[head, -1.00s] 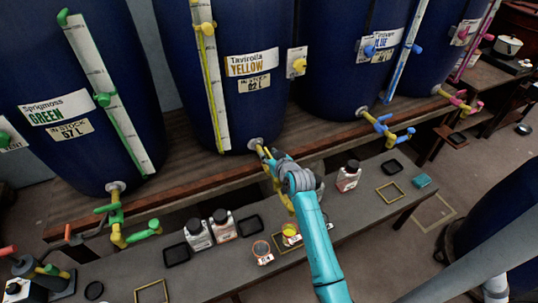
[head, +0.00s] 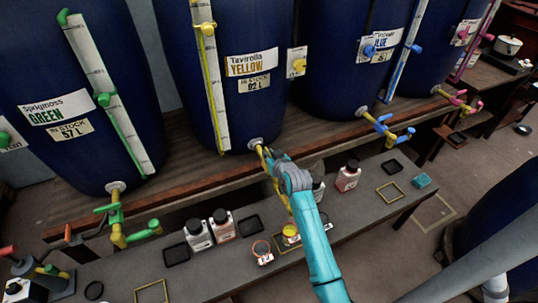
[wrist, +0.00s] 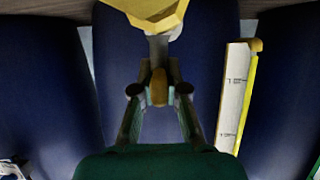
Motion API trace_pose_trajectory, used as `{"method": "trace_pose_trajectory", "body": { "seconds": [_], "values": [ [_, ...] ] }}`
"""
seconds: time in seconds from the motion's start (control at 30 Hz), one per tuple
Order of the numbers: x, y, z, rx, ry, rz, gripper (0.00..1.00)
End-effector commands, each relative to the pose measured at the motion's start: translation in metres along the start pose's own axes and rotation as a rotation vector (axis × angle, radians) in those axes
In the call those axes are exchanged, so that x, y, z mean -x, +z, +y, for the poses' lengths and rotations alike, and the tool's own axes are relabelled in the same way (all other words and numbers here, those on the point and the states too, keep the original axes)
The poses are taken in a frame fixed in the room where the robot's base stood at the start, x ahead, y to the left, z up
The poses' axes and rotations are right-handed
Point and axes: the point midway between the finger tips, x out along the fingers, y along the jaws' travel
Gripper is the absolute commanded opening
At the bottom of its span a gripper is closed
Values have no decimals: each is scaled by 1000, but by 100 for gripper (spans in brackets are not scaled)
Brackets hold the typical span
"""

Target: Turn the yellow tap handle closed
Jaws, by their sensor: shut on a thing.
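The yellow tap (head: 259,151) comes out of the low front of the blue vat (head: 238,118) labelled Yellow. In the wrist view its yellow handle (wrist: 159,88) sits between the two fingers of my gripper (wrist: 158,80), which is shut on it. In the head view my gripper (head: 273,158) covers the handle and much of the tap. A cup with yellow contents (head: 290,231) stands on the bench below, beside my arm.
Green taps (head: 116,222) are at the left, blue taps (head: 383,126) and pink taps (head: 457,97) at the right.

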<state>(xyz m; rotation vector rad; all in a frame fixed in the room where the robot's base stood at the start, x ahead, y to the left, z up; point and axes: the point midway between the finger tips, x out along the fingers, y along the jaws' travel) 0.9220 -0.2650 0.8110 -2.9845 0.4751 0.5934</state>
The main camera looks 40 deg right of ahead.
Motion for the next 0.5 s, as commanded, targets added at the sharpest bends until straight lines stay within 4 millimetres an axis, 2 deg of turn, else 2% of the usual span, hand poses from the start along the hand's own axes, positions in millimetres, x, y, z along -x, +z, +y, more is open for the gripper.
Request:
{"method": "trace_pose_trajectory", "body": {
  "seconds": [0.5],
  "values": [
    [0, 1, -2, -104, 260, -1, 0]
  ]
}}
